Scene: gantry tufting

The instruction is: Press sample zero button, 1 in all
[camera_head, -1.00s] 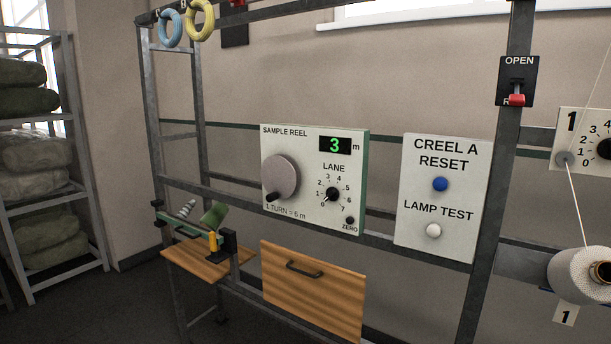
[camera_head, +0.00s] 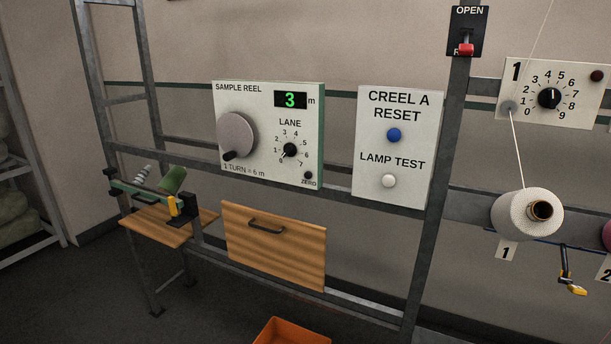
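The sample reel panel (camera_head: 233,100) is a white box on the grey frame. Its small dark zero button (camera_head: 308,175) sits at the lower right corner, above the label ZERO. The green display (camera_head: 290,100) reads 3 m. A large grey crank disc (camera_head: 237,136) with a black handle is on the left of the panel. The lane knob (camera_head: 290,150) is black, with a dial from 0 to 7. Neither of my grippers shows in the view.
A creel A panel (camera_head: 398,104) with a blue reset button (camera_head: 394,135) and a white lamp test button (camera_head: 389,181) hangs to the right. A wooden drawer (camera_head: 274,246) is below. An orange bin (camera_head: 291,332) is on the floor. A yarn cone (camera_head: 513,216) sits at right.

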